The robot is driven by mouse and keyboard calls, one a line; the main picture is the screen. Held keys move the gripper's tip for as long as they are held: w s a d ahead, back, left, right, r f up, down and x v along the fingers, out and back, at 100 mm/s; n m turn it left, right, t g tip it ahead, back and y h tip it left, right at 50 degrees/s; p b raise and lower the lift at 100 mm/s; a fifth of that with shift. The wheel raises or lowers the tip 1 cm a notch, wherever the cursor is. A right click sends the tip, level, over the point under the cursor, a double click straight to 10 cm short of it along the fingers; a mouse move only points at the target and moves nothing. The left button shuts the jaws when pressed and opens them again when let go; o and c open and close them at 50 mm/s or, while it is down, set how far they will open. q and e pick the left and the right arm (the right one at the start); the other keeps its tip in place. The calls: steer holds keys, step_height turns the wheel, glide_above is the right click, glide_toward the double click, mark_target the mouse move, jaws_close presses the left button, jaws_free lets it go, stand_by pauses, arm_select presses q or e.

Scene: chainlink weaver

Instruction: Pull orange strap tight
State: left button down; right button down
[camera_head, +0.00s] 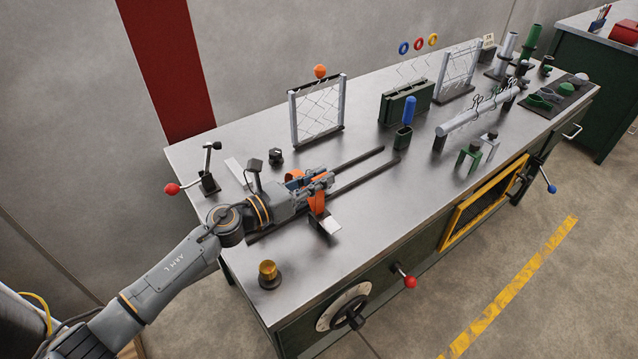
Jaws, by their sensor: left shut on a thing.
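The orange strap (317,204) shows on the bench top at the left middle, partly hidden behind my left gripper. A loop of it shows just behind the fingers, and a piece hangs in front, near a small light metal plate (327,225). My left gripper (328,181) reaches in from the left and is shut on the orange strap. Two dark parallel rails (367,176) run to the right from under the gripper. The fingertips hide the exact grip point. My right gripper is not in view.
A chain-link frame with an orange ball (320,71) on top stands behind the gripper. A red-knobbed lever (172,189) stands left of it. An amber button (268,270) sits near the front left corner. Bench top (400,220) right of the rails is clear.

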mark_target(315, 178)
arm_select(q)
step_height(315, 178, up, 3)
steer(key=shift+r+p, duration=0.2)
steer(key=shift+p, duration=0.35)
steer(key=c, duration=1.3)
jaws_free()
steer(key=shift+f, duration=0.1)
steer(key=shift+s+a+f, duration=0.15)
steer(key=shift+s+a, duration=0.1)
steer(key=shift+a, duration=0.1)
steer(key=v, duration=1.1)
steer(key=shift+a, duration=0.1)
